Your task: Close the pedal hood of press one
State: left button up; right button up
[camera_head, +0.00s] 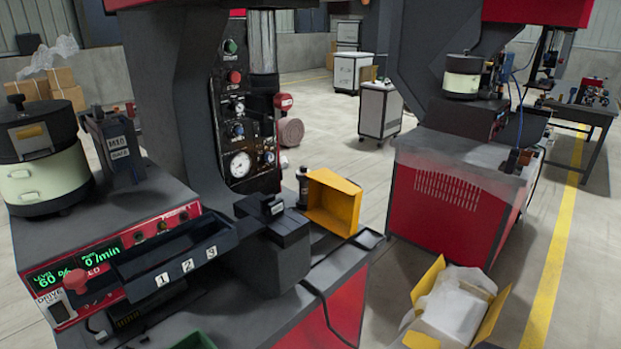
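The near press (165,75) fills the left and middle of the head view, with a dark column and a control panel (238,130) with a gauge and buttons. I see no label that marks it as press one. I cannot make out a pedal or its hood; the floor in front of this press is outside the view or hidden by its red base (340,310). Neither of my grippers shows in this view.
A bowl feeder (42,175) stands at left above a red control unit (95,270). A tray (180,262) marked 1, 2, 3 juts forward. A yellow bin (333,203) sits on the press table. An open carton (455,305) lies on the floor before a second machine (440,200).

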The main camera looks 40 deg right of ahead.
aim_at(334, 201)
jog(key=k+l, duration=0.1)
jog(key=l, duration=0.4)
jog(key=k+l, duration=0.1)
jog(key=l, duration=0.4)
jog(key=k+l, duration=0.1)
jog(key=l, duration=0.4)
jog(key=k+l, duration=0.1)
jog(key=l, duration=0.4)
jog(key=k+l, duration=0.1)
jog(key=l, duration=0.4)
jog(key=k+l, duration=0.1)
jog(key=l, duration=0.4)
jog(key=k+l, duration=0.1)
jog(key=l, duration=0.3)
jog(key=k+l, duration=0.15)
jog(key=l, duration=0.3)
jog(key=k+l, duration=0.1)
jog(key=l, duration=0.3)
